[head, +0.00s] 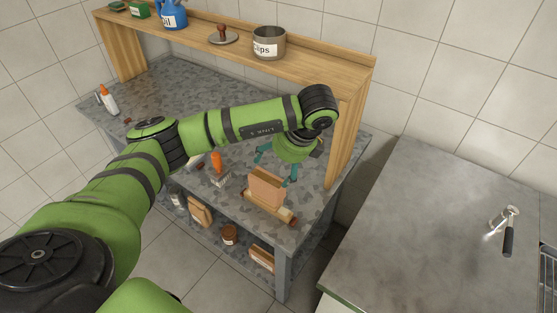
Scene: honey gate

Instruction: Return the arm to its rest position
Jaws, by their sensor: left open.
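My left arm reaches in from the left across the grey speckled table (150,82). Its left gripper (278,165) hangs over the table's right part, with its teal fingers spread and nothing seen between them. A tan upright block (266,187) in a wooden holder (268,208) stands just in front of and below the fingers. The gap between fingers and block is hard to judge. My right gripper is not in view.
A wooden shelf (190,36) spans the table's back, bearing a pot (269,43), a blue can (172,14) and a stamp-like tool (223,35); its right post (349,130) is close to my wrist. An orange-handled brush (217,165) stands near my forearm. A grey counter (430,230) is right.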

